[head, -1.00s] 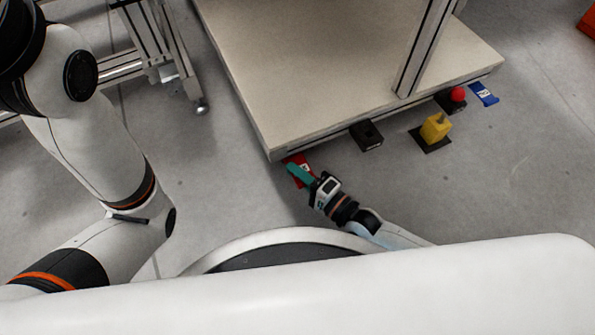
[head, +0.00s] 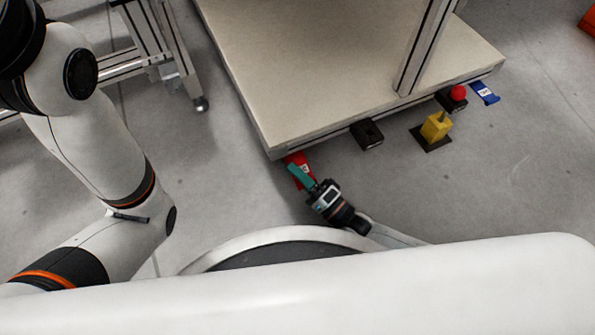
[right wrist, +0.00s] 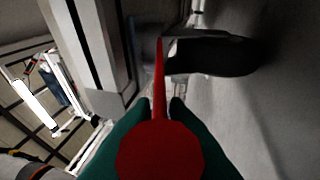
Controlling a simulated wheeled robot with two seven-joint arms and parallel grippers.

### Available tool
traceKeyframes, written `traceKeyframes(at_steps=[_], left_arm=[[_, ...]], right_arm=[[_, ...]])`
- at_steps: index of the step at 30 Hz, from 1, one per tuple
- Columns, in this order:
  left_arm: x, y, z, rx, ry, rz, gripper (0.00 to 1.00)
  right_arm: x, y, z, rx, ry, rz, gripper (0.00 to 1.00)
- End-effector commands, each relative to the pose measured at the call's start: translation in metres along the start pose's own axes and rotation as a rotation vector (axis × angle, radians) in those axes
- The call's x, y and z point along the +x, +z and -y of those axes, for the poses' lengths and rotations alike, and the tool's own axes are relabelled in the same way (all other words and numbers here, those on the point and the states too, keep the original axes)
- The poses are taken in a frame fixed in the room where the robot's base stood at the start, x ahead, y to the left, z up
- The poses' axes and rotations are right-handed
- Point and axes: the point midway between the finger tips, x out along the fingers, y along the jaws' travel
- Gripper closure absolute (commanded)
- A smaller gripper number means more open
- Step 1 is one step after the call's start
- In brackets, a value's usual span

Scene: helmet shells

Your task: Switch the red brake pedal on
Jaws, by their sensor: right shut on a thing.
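The red brake pedal (head: 296,158) sticks out at floor level from under the near-left corner of the beige platform. It carries a small white label. My right gripper (head: 301,176), with teal fingers, is at the pedal and partly covers it in the head view. In the right wrist view a red piece (right wrist: 160,150) with a thin upright red edge sits between the two teal fingers (right wrist: 160,125), which are shut on it. I cannot tell the pedal's on or off state. My left arm shows at the left, but its gripper is out of view.
The beige platform (head: 330,75) has a metal post. Along its front edge stand a black box (head: 367,134), a yellow block on a black base (head: 436,127), a red button (head: 458,92) and a blue pedal (head: 485,93). The floor in front is clear.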

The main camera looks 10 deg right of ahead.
Motion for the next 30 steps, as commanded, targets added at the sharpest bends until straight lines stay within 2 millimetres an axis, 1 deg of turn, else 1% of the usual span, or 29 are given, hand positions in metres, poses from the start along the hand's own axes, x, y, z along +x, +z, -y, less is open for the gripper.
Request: traceKeyframes(at_steps=[5,6,9,23,26,29,30], left_arm=[[0.000,0.000,0.000,0.000,0.000,0.000,0.64],[0.000,0.000,0.000,0.000,0.000,0.000,0.64],[0.000,0.000,0.000,0.000,0.000,0.000,0.64],[0.002,-0.001,0.000,0.000,0.000,-0.001,0.64],[0.009,-0.004,-0.002,0.000,0.000,-0.001,0.64],[0.021,-0.008,-0.004,0.000,0.001,-0.002,0.64],[0.028,-0.010,-0.006,0.000,0.001,-0.002,0.64]], right_arm=[[-0.001,0.000,0.000,-0.001,-0.003,-0.001,1.00],[-0.001,0.000,0.000,-0.001,-0.003,-0.001,0.80],[-0.001,0.000,0.000,0.000,-0.002,-0.001,0.64],[-0.002,0.000,-0.001,0.000,-0.003,-0.001,0.64],[-0.008,0.000,-0.002,0.000,-0.005,-0.001,0.64],[-0.021,0.000,-0.005,0.000,-0.009,-0.002,0.64],[-0.028,0.001,-0.006,-0.001,-0.009,-0.002,0.64]])
